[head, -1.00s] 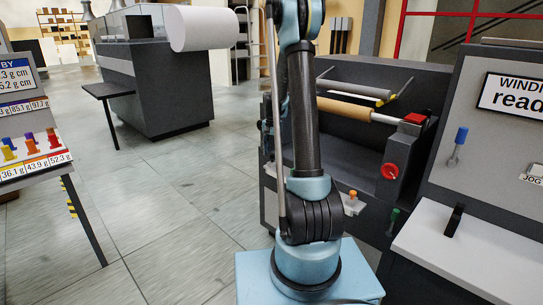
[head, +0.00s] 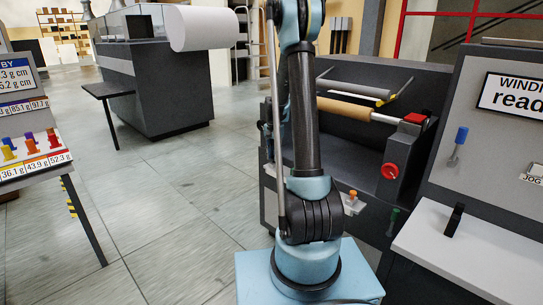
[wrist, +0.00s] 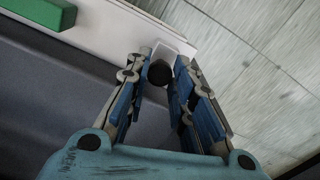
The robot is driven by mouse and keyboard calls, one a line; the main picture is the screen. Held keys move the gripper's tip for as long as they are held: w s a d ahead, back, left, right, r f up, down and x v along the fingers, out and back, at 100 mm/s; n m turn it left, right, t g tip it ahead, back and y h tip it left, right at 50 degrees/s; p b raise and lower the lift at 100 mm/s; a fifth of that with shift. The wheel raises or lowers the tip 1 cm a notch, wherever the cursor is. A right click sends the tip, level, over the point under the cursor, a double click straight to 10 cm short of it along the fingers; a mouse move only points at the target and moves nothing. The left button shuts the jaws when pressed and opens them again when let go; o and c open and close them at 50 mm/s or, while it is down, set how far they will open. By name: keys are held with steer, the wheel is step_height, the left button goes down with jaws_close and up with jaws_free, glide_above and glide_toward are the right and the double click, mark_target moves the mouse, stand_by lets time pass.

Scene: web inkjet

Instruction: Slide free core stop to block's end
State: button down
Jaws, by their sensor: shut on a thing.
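In the wrist view, my gripper (wrist: 164,74) has its two blue-padded fingers closed on a dark round knob (wrist: 160,72). The knob sits between the fingertips against a small white piece (wrist: 172,44), which looks like the stop. This piece is at the end of a long pale strip (wrist: 105,25). A green block (wrist: 42,10) is on the strip at the upper left, apart from my gripper. The fingers hide part of the knob and the white piece. In the head view my gripper is out of sight behind my arm.
In the head view, a dark winding machine holds a brown core (head: 345,108) on a shaft, with a red knob (head: 390,171) below. A light worktop (head: 470,262) stands at the right. A weight chart stand (head: 38,140) is at the left. The tiled floor between is clear.

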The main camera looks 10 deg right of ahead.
steer(key=s+d, duration=0.4)
steer(key=s, duration=0.1)
steer(key=s+d, duration=0.2)
steer(key=s, duration=0.1)
steer(key=shift+s+d, duration=0.15)
steer(key=shift+s, duration=0.05)
steer(key=c, duration=1.4)
jaws_free()
step_height(320, 180, up, 12)
